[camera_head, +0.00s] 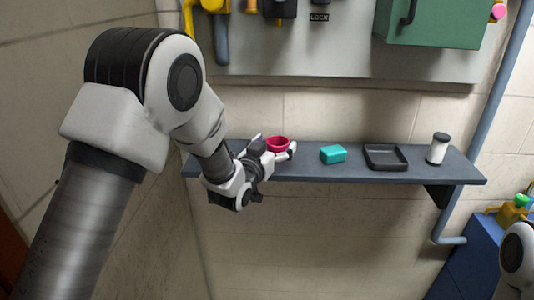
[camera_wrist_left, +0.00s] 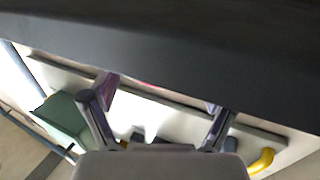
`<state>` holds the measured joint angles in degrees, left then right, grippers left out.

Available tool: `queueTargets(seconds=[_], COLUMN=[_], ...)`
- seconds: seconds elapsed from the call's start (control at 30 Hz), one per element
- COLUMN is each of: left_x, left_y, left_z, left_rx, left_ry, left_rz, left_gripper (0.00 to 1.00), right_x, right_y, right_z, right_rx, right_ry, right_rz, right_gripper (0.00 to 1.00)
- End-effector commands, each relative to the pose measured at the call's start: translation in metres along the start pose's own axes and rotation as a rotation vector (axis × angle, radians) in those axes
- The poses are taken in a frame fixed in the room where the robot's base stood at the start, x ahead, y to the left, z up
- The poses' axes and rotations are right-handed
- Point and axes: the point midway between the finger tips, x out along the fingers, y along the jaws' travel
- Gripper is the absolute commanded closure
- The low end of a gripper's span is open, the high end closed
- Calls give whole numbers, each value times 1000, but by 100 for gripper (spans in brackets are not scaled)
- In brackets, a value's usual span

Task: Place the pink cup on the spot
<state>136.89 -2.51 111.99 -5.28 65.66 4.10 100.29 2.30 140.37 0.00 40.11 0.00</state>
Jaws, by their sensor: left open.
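The pink cup (camera_head: 277,143) stands on the dark wall shelf (camera_head: 355,176), toward its left part. My left gripper (camera_head: 274,149) is at the shelf's front edge beside the cup, with its fingers spread to either side of it. I cannot tell whether a finger touches the cup. In the left wrist view the open fingers (camera_wrist_left: 160,102) show, with the dark shelf across the top and a thin pink sliver of the cup (camera_wrist_left: 153,84) between them. No marked spot is clearly visible. My right gripper is out of view.
On the shelf to the right are a teal block (camera_head: 333,154), a black square tray (camera_head: 386,156) and a white jar with a dark lid (camera_head: 438,148). A green box (camera_head: 433,22) hangs on the wall board above. A blue cabinet (camera_head: 470,262) stands lower right.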

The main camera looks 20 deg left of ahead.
Motion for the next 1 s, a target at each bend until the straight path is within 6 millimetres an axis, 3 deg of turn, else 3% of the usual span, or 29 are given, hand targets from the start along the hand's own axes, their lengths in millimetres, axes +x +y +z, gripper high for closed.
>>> queueTargets(seconds=[0.2,0.4,0.53,0.73,0.77,0.87,0.97,1.0], left_x=[-51,-96,-109,-110,-110,-115,-135,-152], left_y=[-1,0,0,0,-1,-4,-6,-7], left_z=[7,4,2,6,14,66,155,200], left_rx=[-1,-1,-1,-2,-4,-16,-35,-45], left_ry=[1,2,1,-15,-32,-157,-383,-502], left_rz=[-2,0,0,-1,-3,-15,-34,-44], left_gripper=[14,14,14,14,14,14,14,14], right_x=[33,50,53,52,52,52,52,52], right_y=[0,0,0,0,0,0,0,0], right_z=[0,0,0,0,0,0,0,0], right_rx=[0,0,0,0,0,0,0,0], right_ry=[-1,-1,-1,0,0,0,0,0], right_rz=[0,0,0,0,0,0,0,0], right_gripper=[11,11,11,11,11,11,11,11])
